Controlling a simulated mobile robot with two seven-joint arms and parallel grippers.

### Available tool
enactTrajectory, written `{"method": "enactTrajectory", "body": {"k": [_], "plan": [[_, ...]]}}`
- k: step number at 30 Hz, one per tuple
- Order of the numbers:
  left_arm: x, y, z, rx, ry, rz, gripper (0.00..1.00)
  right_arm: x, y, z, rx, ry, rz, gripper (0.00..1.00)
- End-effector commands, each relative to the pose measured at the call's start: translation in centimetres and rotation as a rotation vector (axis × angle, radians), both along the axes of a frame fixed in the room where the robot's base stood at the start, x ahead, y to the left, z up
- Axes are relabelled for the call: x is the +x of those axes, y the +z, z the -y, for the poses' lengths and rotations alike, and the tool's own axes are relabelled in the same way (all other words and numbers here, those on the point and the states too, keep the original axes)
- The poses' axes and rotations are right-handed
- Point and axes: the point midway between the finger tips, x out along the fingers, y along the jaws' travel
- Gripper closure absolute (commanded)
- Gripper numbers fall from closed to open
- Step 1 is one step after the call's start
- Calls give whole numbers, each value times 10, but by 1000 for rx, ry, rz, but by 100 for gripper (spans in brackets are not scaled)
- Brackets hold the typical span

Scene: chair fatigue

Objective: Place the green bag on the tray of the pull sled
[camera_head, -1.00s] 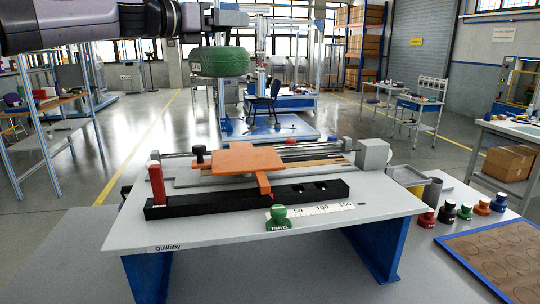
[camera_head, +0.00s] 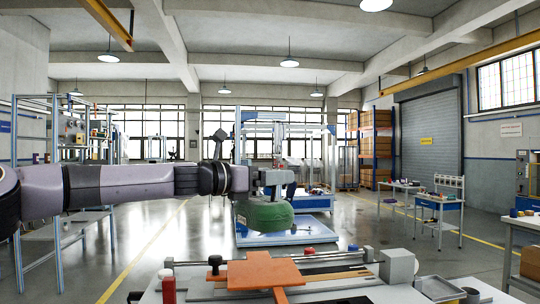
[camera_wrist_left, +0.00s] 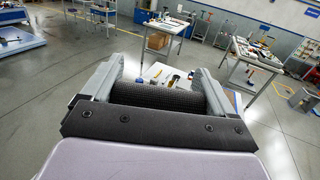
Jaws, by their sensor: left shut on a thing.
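The green bag (camera_head: 265,217) hangs in the air in the head view, squat and rounded. My left gripper (camera_head: 272,190) is shut on its top from above. The orange tray (camera_head: 262,272) of the pull sled lies flat, empty on top, below the bag in the picture. A gap shows between bag and tray. In the left wrist view my left gripper's fingers (camera_wrist_left: 160,85) stand at both sides of a dark ribbed part; the bag cannot be made out there. My right gripper is in neither view.
The sled's rails (camera_head: 325,260) run left to right, with a grey block (camera_head: 397,266) at the right end. A red post (camera_head: 168,288) and a black knob (camera_head: 214,262) stand left of the tray. A grey bin (camera_head: 440,288) sits to the right.

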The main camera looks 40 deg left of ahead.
Motion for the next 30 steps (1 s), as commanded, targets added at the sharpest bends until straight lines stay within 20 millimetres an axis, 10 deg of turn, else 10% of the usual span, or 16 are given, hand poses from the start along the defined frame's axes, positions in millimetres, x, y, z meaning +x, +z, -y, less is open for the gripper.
{"method": "enactTrajectory", "body": {"k": [9, 30], "plan": [[-1, -49, 1, -2, -3, 12, 98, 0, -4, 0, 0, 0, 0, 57], [-1, -95, 1, 2, -2, 14, 98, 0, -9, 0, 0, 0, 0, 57]]}}
